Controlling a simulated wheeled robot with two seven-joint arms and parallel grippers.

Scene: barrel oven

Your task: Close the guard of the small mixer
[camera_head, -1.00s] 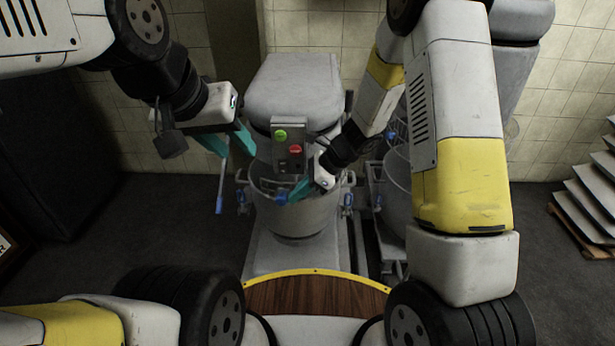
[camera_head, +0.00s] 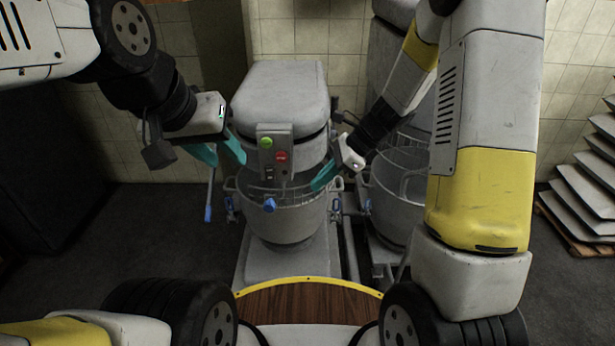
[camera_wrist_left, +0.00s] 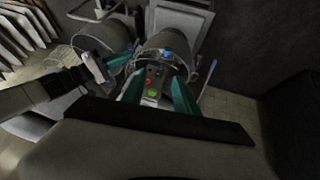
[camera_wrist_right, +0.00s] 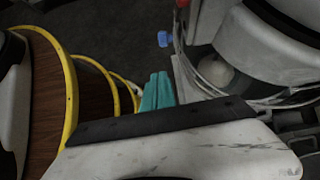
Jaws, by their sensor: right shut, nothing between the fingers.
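The small mixer (camera_head: 282,95) stands in the middle of the head view, with its grey bowl (camera_head: 285,222) under the head. The wire guard (camera_head: 292,194) lies around the front of the bowl's top, below the button box. Its blue knob (camera_head: 269,204) is at the front centre; a blue knob also shows in the right wrist view (camera_wrist_right: 163,39). My right gripper (camera_head: 325,178) is shut and empty, right of the knob and apart from it; its teal fingers (camera_wrist_right: 157,92) are together. My left gripper (camera_head: 221,152) is open and empty, left of the button box; its fingers are apart (camera_wrist_left: 158,92).
A blue-tipped lever (camera_head: 209,212) hangs at the mixer's left. A larger mixer's bowl (camera_head: 397,190) stands close on the right. A wooden board with a yellow rim (camera_head: 308,303) lies in front. Stacked trays (camera_head: 582,185) are at far right. Floor left of the mixer is clear.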

